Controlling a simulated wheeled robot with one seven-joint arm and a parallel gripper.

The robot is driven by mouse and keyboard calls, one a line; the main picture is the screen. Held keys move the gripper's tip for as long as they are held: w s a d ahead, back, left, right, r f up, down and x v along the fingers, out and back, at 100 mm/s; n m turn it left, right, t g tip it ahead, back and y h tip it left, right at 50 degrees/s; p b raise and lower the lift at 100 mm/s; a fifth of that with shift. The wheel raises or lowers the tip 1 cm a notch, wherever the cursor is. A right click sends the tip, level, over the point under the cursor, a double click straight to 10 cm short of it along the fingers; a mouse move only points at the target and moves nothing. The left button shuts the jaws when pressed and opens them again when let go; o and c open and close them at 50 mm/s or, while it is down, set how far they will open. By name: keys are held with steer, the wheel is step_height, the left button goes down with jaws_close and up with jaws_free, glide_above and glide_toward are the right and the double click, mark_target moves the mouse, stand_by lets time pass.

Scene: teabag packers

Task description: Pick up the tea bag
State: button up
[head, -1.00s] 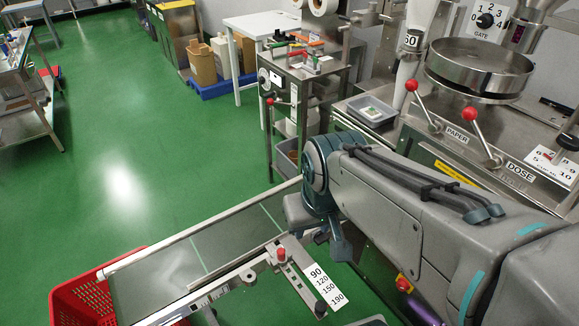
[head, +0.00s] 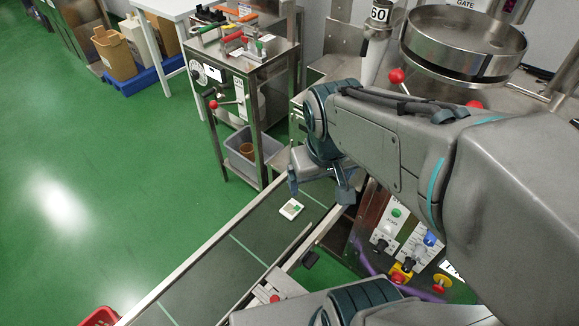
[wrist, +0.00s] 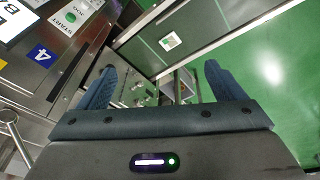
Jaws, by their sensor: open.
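The tea bag (head: 291,209) is a small white square with a green mark, lying flat on the dark conveyor belt (head: 215,270) near its far end. It also shows in the wrist view (wrist: 170,41), beyond and between the fingers. My gripper (head: 318,190) hangs just above and to the right of the tea bag in the head view, apart from it. In the wrist view its two blue fingers (wrist: 158,82) are spread wide with nothing between them.
A steel cart (head: 245,90) with coloured-handled tools stands behind the belt, a grey bin (head: 250,150) on its lower shelf. A control panel (head: 400,245) with knobs and buttons is right of the belt. Metal rails (head: 210,245) edge the belt. Green floor lies open at left.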

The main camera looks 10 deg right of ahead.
steer(key=w+d+f+n+g+h, duration=0.1)
steer(key=w+f+n, duration=0.15)
steer(key=w, duration=0.35)
steer(key=n+g+y+p, duration=0.2)
steer(key=n+p, duration=0.1)
steer(key=n, duration=0.1)
glide_above(292, 208)
steer(key=f, duration=2.7)
steer(key=shift+s+a+f, duration=0.3)
steer(key=shift+w+d+f+p, duration=0.15)
steer(key=shift+f+p, duration=0.1)
steer(key=shift+f, duration=1.35)
steer(key=shift+w+d+f+p, duration=0.1)
steer(key=shift+w+f+p, duration=0.1)
steer(key=shift+f, duration=1.35)
steer(key=c, duration=1.1)
